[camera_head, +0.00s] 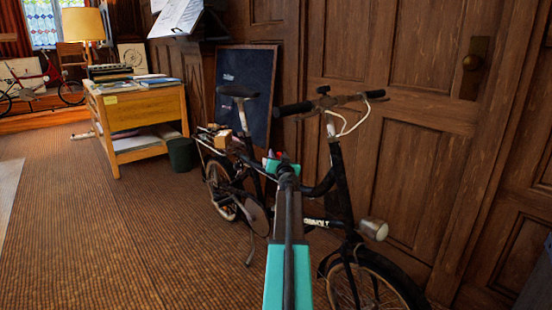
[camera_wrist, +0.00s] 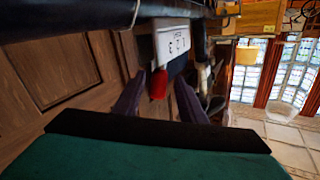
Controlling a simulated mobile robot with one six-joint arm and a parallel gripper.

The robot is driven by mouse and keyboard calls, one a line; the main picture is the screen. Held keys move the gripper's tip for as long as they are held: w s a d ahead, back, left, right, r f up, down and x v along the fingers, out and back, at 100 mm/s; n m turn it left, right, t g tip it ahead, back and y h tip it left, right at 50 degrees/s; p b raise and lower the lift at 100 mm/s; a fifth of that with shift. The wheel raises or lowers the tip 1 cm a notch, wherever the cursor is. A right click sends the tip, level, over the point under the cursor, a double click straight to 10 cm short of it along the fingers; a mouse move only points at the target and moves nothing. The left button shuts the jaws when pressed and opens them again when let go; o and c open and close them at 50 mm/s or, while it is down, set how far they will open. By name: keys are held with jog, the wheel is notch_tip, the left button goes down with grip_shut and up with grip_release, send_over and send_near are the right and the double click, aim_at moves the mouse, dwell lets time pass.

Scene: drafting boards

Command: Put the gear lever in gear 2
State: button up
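A white plate (camera_wrist: 172,42) with a row of small dark gear marks shows in the wrist view, under a dark tube (camera_wrist: 90,22). A red lever knob (camera_wrist: 158,84) sits just below the plate, towards its left end. I cannot tell which mark it points at. My gripper (camera_wrist: 158,80) is open, its two purple fingers apart on either side of the red knob, with gaps visible. In the head view the black bicycle (camera_head: 341,185) stands before me, and my teal arm reaches to its frame. The plate and lever are not discernible there.
The bicycle leans near a wooden door (camera_head: 420,140) and a dark board (camera_head: 246,90). A wooden desk (camera_head: 150,108) with books and a lamp (camera_head: 83,25) stands at the left, with a green bin (camera_head: 181,154) beside it. The carpet at left is clear.

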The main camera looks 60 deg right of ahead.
grip_shut()
